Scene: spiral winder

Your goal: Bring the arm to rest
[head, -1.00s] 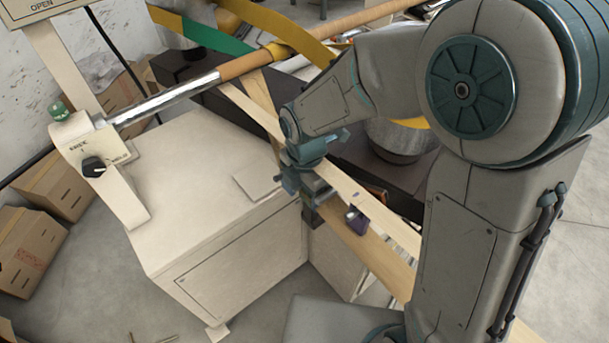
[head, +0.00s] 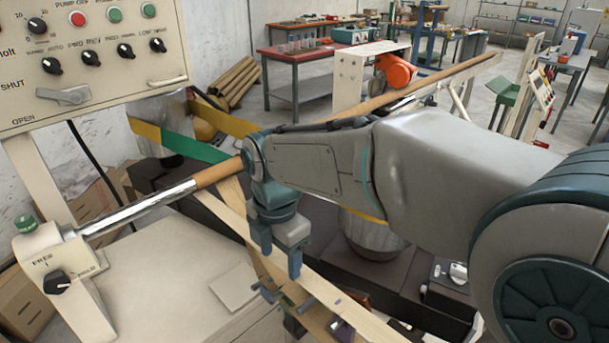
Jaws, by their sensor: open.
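My gripper (head: 283,268) hangs from the end of my grey arm, pointing down, near the middle of the head view. Its jaws are open and I see nothing between them. It is in front of the pale wooden boards (head: 232,208) of the winder and appears above them; the exact gap cannot be told. My arm reaches in from the right and hides part of the brown winding rod (head: 215,172) behind it.
A control panel (head: 90,60) with knobs and buttons stands at the upper left. The rod's bright metal end meets a post (head: 45,245) with a green button. A cream cabinet top (head: 150,275) lies below. Yellow and green belts (head: 180,142) pass behind. Tables stand farther back.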

